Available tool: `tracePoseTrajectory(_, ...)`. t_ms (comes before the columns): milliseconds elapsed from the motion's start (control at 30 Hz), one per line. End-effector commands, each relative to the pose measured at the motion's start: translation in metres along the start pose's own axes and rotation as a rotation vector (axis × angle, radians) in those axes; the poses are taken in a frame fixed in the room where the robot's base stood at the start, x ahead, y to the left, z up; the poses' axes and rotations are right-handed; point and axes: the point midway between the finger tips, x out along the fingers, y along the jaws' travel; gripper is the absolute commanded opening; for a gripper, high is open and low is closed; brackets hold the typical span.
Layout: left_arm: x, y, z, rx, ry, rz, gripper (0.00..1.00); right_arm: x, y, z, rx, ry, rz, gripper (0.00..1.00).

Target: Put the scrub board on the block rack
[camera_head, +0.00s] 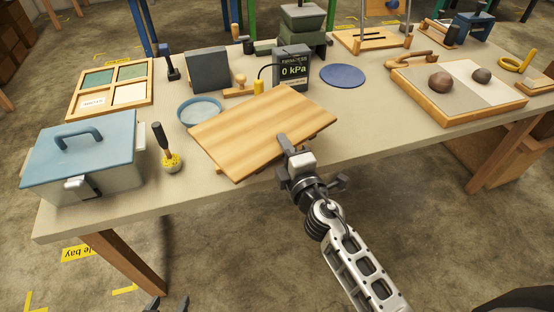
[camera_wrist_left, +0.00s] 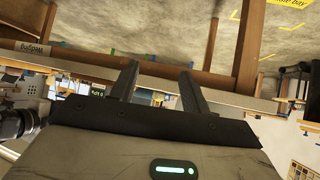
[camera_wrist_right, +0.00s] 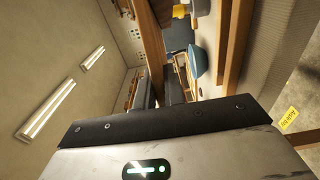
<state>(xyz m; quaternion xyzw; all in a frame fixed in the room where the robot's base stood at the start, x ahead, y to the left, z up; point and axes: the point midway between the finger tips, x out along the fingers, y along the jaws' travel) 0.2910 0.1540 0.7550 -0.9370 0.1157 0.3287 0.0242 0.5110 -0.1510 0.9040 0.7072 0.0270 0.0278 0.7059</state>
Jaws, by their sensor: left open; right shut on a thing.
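The scrub board appears to be the flat, striped wooden board (camera_head: 262,128). My right gripper (camera_head: 288,148) is shut on its near edge and holds it tilted above the front of the table. The board hides part of the tabletop beneath it. In the right wrist view a wooden strip (camera_wrist_right: 150,45) runs up from the gripper, seemingly the board edge-on. I cannot tell for sure which thing is the block rack; a slotted wooden base with upright rods (camera_head: 350,42) stands at the back. My left gripper (camera_head: 165,304) is open and empty, low in front of the table; its spread fingers show in the left wrist view (camera_wrist_left: 160,85).
A blue-lidded box (camera_head: 85,150) and a yellow-headed brush (camera_head: 171,162) stand left of the board. A blue disc (camera_head: 343,75) lies right. The front right table strip is clear.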

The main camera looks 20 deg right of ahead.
Motion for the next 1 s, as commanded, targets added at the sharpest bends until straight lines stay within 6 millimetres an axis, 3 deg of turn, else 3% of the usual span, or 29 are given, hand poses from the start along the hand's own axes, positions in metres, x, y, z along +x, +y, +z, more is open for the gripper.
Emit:
tracePoseTrajectory(33, 0.011, 0.002, 0.001, 0.0, 0.021, 0.007, 0.47, 0.009, -0.018, 0.0, 0.0, -0.001, 0.006, 0.0)
tracePoseTrajectory(100, 0.015, 0.004, -0.002, 0.002, 0.039, 0.014, 0.47, 0.019, -0.03, 0.001, 0.001, -0.001, 0.005, 0.0)
tracePoseTrajectory(433, 0.021, 0.007, 0.006, -0.009, 0.048, 0.028, 0.47, 0.042, -0.054, 0.002, 0.0, 0.0, 0.005, 0.0)
tracePoseTrajectory(633, 0.033, 0.01, 0.017, -0.038, 0.065, 0.044, 0.47, 0.046, -0.083, 0.003, -0.001, 0.0, 0.004, 0.0)
tracePoseTrajectory(1000, 0.028, 0.012, 0.008, -0.061, 0.086, 0.052, 0.47, 0.046, -0.086, 0.003, 0.0, -0.001, 0.005, 0.0)
